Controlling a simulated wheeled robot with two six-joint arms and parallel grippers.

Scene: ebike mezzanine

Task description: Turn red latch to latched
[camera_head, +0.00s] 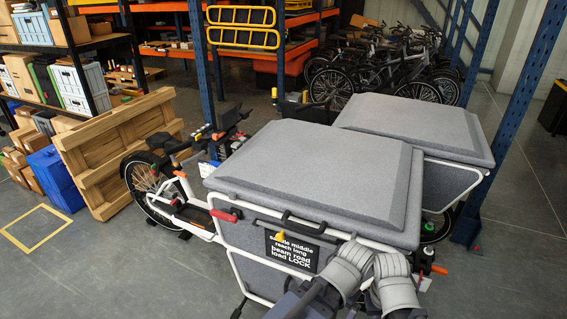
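A red latch handle (223,215) sits at the upper left front corner of the grey cargo box (250,240), just under the lid edge. It lies about level, against the box side. Grey rounded links of my arms cover the lower right of the box front. No gripper fingers can be made out, and nothing of mine touches the red latch handle.
A black handle (303,223) and a black sign with white text (291,251) are on the box front. A second grey box (415,125) stands behind. A wooden pallet (115,150) leans at left, beside a blue crate (55,178).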

